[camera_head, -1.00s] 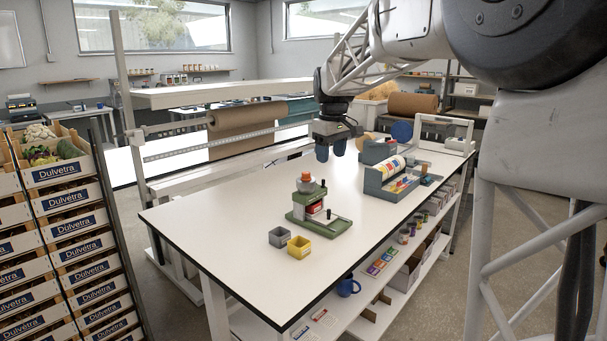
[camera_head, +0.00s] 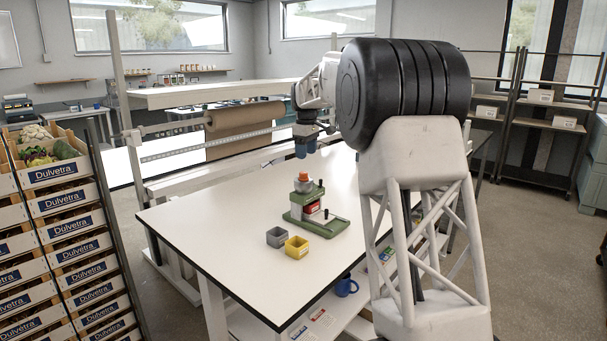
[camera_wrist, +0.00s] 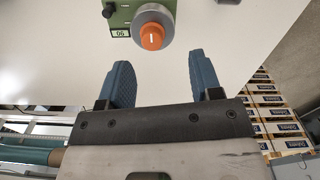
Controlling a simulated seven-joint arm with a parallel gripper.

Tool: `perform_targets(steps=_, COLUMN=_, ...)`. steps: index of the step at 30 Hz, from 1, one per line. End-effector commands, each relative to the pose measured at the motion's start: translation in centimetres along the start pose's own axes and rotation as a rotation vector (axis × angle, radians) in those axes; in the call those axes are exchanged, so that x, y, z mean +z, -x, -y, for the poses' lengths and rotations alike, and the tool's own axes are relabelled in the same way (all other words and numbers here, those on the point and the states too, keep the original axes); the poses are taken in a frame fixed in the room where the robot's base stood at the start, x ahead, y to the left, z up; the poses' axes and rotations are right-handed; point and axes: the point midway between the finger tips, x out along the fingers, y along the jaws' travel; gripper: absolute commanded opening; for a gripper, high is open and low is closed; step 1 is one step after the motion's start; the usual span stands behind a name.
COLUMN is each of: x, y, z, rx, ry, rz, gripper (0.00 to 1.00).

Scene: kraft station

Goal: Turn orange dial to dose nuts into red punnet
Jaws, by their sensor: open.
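The green dosing device (camera_head: 318,223) stands on the white table, with a round grey hopper (camera_head: 303,185) and the orange dial (camera_head: 301,176) on top. A red punnet (camera_head: 312,208) sits inside the device under the hopper. In the wrist view the orange dial (camera_wrist: 152,37) shows from above with a white mark, on a grey round top. My gripper (camera_head: 305,146) is above the table, up and behind the dial, touching nothing. In the wrist view its blue fingers (camera_wrist: 157,75) are apart and empty, with the dial beyond their tips.
A grey bin (camera_head: 277,237) and a yellow bin (camera_head: 297,247) stand in front of the device. The white table (camera_head: 215,215) is clear to the left. A stack of crates (camera_head: 72,230) stands left of it. A paper roll (camera_head: 240,130) hangs behind.

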Motion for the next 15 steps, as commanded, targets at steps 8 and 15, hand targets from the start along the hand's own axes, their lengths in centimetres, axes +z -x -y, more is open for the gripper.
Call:
perform_targets(steps=8, x=-1.9, y=-1.3, z=-1.6, rx=-0.008, ry=0.041, rz=0.006, gripper=0.59)
perform_targets(steps=15, x=-2.0, y=-1.3, z=-1.7, rx=-0.008, ry=0.044, rz=0.006, gripper=0.59)
